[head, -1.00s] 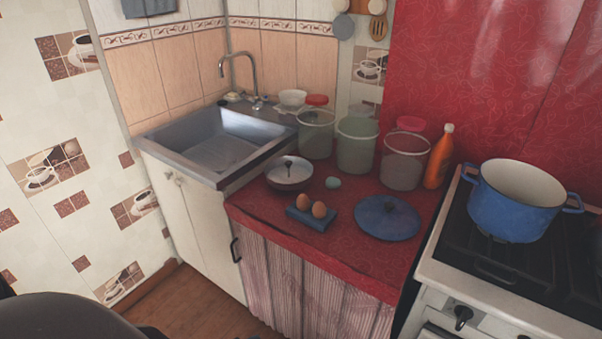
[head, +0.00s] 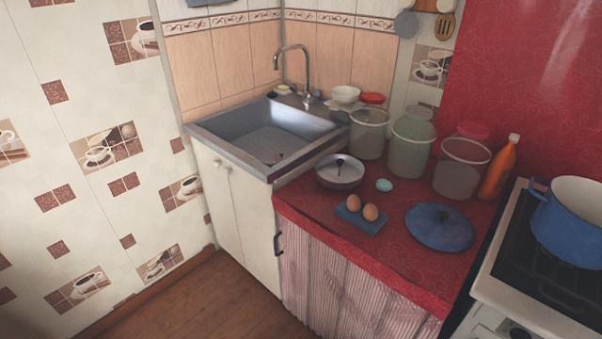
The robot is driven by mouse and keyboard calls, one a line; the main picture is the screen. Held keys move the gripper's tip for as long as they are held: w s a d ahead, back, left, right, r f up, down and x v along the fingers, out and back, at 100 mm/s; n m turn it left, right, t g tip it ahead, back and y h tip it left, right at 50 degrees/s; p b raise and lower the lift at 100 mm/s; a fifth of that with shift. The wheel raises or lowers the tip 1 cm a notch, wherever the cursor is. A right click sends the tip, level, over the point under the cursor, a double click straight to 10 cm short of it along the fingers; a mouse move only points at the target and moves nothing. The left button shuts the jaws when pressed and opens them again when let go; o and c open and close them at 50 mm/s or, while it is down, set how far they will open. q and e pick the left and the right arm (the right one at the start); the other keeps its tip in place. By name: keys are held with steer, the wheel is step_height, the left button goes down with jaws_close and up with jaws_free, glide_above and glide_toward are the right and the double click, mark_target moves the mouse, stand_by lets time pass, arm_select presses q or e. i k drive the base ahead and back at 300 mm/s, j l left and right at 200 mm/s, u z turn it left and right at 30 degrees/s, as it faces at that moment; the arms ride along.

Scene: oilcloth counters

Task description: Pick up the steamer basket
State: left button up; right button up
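A round, shallow metal vessel (head: 340,172) with a dark upright knob in its middle sits on the red counter near the sink's right corner. It may be the steamer basket, but I cannot tell for certain at this size. Nothing holds it. Neither of my grippers is in view.
The red counter (head: 395,268) also holds a blue holder (head: 352,221) with two eggs, a teal round item (head: 384,185), a blue lid (head: 441,227), several clear canisters (head: 412,145) and an orange bottle (head: 499,168). The sink (head: 265,140) is left, the stove with a blue pot (head: 572,222) right. Floor (head: 215,305) is clear.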

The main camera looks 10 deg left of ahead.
mark_target(336, 171)
steer(key=i+j+z, duration=0.1)
steer(key=i+j, duration=0.25)
steer(key=j, duration=0.3)
steer(key=i+j+z, duration=0.15)
steer(key=j, duration=0.2)
steer(key=i+j+z, duration=0.1)
steer(key=j, duration=0.25)
steer(key=i+j, duration=0.2)
steer(key=j, duration=0.15)
steer(key=i+j+z, duration=0.15)
steer(key=j, duration=0.2)
steer(key=i+j, duration=0.1)
steer(key=j, duration=0.3)
steer(key=l+z, duration=0.05)
